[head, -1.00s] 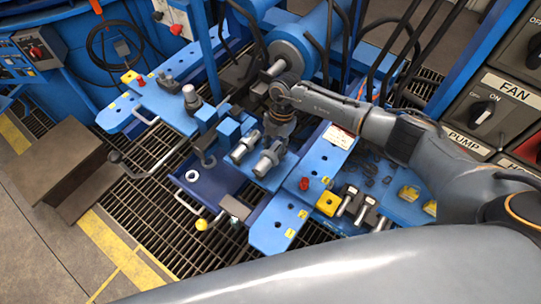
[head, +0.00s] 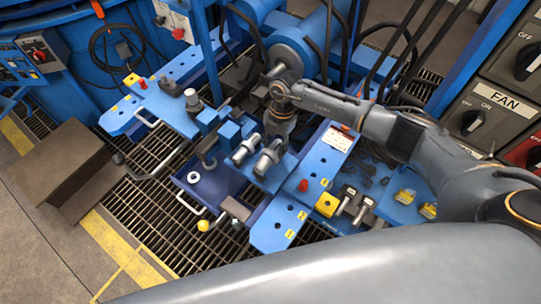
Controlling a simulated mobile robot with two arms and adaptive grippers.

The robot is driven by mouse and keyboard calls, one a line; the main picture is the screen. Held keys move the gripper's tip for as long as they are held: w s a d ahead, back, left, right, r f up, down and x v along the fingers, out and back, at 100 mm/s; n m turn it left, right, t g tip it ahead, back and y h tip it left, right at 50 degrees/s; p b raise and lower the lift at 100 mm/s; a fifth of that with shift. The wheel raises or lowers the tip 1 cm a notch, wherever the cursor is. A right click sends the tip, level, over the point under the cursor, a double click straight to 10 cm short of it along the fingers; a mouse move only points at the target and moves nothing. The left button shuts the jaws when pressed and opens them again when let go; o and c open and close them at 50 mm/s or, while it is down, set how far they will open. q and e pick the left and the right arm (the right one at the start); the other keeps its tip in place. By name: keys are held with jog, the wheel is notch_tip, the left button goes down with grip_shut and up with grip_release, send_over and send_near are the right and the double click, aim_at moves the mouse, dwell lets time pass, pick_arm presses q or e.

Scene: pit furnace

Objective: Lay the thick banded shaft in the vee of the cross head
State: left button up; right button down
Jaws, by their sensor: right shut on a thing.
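My right gripper (head: 280,127) comes in from the right and points down over the blue fixture in the middle. It is shut at the upper end of a thick silver shaft (head: 267,159), which lies tilted on the fixture. The fingers and arm hide the contact. A second silver shaft (head: 245,150) lies beside it to the left, apart from the gripper. Bands are too small to make out. I cannot tell for sure which blue part is the cross head or whether the shaft rests in a vee. My left gripper is out of view.
A red knob (head: 303,185) and a yellow block (head: 327,204) stand right of the shafts. Short silver pieces (head: 344,200) lie beyond them. Blue posts, hoses and a control panel (head: 500,95) surround the fixture.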

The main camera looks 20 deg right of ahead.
aim_at(271, 150)
jog(key=shift+w+r+p, duration=0.15)
jog(key=shift+r+p, duration=1.95)
jog(key=shift+r, duration=0.55)
jog(key=shift+a, duration=0.1)
